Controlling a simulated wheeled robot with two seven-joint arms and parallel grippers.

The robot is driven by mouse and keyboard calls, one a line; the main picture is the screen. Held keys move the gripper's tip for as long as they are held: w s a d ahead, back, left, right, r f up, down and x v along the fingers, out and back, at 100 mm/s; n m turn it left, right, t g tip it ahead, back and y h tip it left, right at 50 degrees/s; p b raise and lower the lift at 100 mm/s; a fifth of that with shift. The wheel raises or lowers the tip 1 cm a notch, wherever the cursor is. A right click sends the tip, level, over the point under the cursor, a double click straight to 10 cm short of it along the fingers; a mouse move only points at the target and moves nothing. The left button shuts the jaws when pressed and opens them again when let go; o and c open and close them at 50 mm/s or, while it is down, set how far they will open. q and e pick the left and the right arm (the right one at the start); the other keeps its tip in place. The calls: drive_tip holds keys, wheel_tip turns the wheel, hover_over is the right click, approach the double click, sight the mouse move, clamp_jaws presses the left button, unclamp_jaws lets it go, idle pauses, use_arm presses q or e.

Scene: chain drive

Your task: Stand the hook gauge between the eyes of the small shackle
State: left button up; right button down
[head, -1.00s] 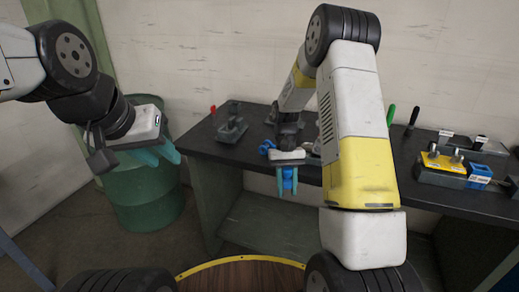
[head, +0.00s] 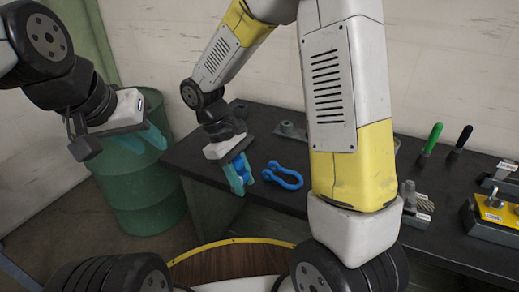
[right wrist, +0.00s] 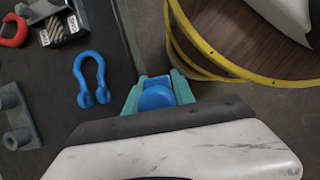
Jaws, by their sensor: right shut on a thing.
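My right gripper (head: 240,180) is shut on a blue piece (head: 242,165), which I take for the hook gauge. The fingers cover much of it; its rounded blue end shows between them in the right wrist view (right wrist: 156,98). The small blue shackle (head: 284,176) lies on the dark bench, just right of the held piece in the head view. In the right wrist view the shackle (right wrist: 91,76) is an open U with its two eyes at the lower end, apart from my gripper. My left gripper (head: 145,140) is open and empty in front of the green drum.
The dark bench (head: 430,215) carries a grey bracket (right wrist: 18,118), a red hook (right wrist: 14,32), green and black handles (head: 432,138) and a yellow-topped block (head: 494,212). A green drum (head: 140,190) stands left. A round wooden top with a yellow rim (head: 215,242) is near my base.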

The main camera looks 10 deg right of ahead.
hover_over(274, 162)
drive_tip(key=s, duration=0.2)
drive_tip(key=shift+s+a+f, duration=0.2)
drive_tip(key=shift+a+f, duration=0.2)
drive_tip(key=shift+f, duration=0.2)
drive_tip(key=shift+d+f, duration=0.1)
drive_tip(key=shift+f, duration=1.7)
drive_tip(key=shift+f, duration=0.1)
drive_tip(key=shift+s+f, duration=0.1)
drive_tip(key=shift+f, duration=0.5)
drive_tip(key=c, duration=1.1)
unclamp_jaws()
drive_tip(key=shift+o, duration=0.2)
